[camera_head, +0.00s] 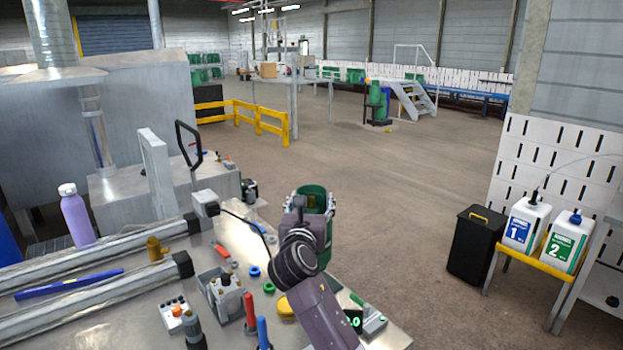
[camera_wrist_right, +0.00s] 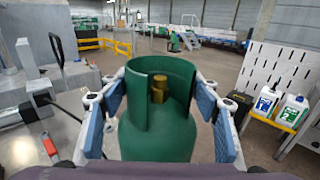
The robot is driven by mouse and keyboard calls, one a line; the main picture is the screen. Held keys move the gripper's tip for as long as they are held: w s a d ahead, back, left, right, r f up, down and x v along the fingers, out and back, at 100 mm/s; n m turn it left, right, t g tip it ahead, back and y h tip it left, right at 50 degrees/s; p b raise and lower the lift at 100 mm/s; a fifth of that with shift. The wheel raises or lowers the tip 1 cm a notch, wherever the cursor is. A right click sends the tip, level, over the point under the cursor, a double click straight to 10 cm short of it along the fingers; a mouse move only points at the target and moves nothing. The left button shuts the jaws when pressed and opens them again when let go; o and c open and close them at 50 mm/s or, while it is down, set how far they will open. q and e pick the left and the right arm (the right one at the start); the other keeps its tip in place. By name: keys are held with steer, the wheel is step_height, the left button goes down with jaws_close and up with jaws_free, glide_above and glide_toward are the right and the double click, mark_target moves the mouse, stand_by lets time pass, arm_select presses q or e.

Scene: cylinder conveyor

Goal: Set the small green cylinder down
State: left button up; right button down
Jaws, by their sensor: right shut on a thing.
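The small green cylinder (camera_head: 324,199) is upright in my right gripper, partly hidden behind my right wrist in the head view. In the right wrist view the cylinder (camera_wrist_right: 157,135) fills the middle, with a cut-out collar and a brass valve (camera_wrist_right: 158,88) at its top. My right gripper (camera_wrist_right: 160,120) is shut on it, with a blue-padded finger on each side. The cylinder's base is hidden in both views, so I cannot tell whether it touches anything. My left gripper is not in view.
A metal workbench (camera_head: 110,325) with several tools and fittings lies left of and below the cylinder. A purple bottle (camera_head: 76,215) stands at far left. A black bin (camera_head: 480,244) and a yellow-edged stand (camera_head: 545,262) with two white containers are at right. The floor (camera_head: 400,200) between is open.

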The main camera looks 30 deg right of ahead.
steer(key=shift+f, duration=2.95)
steer(key=c, duration=0.9)
jaws_free()
steer(key=shift+f, duration=0.3)
steer(key=shift+o, duration=0.9)
steer(key=shift+s+a+r, duration=0.1)
steer(key=shift+s, duration=0.05)
steer(key=b+v, duration=0.2)
steer(key=v, duration=1)
